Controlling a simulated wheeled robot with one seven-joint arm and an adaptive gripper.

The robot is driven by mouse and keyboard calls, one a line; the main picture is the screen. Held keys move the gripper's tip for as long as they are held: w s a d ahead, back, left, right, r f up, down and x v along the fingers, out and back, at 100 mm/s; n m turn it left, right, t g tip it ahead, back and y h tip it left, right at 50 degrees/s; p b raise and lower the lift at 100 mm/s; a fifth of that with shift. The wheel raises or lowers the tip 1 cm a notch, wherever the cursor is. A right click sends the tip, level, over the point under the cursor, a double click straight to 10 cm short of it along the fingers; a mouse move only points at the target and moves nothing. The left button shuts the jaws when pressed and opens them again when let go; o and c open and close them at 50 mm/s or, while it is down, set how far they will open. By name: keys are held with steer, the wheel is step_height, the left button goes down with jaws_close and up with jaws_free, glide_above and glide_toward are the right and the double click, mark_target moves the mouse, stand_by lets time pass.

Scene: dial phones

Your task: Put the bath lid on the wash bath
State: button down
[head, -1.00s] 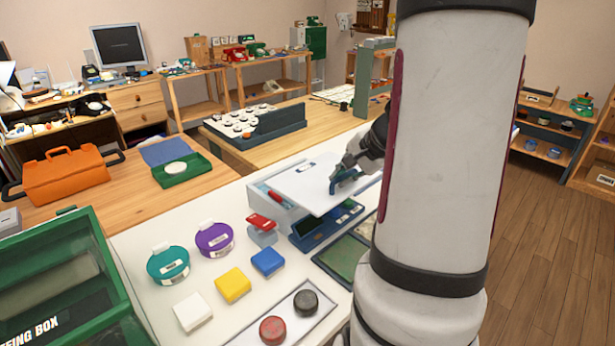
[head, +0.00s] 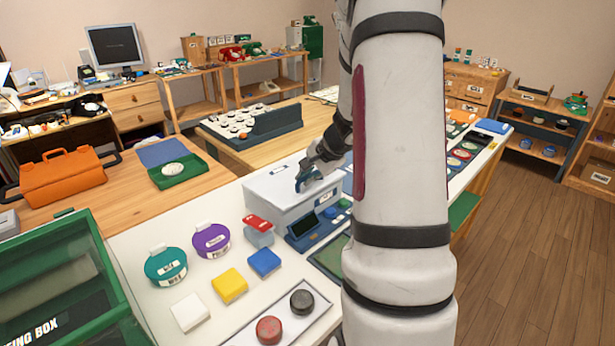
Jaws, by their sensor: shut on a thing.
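The fingertips and the grip are small in view, and the lid's far right part is hidden by my arm.
A blue device with a small screen (head: 305,229) stands against the bath's near right side. A red-topped block (head: 258,228), purple pot (head: 211,241) and teal pot (head: 166,266) stand to the left. A green-framed case (head: 85,262) fills the lower left.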

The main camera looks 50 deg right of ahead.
steer(key=c, duration=1.7)
jaws_free()
steer(key=shift+o, duration=0.2)
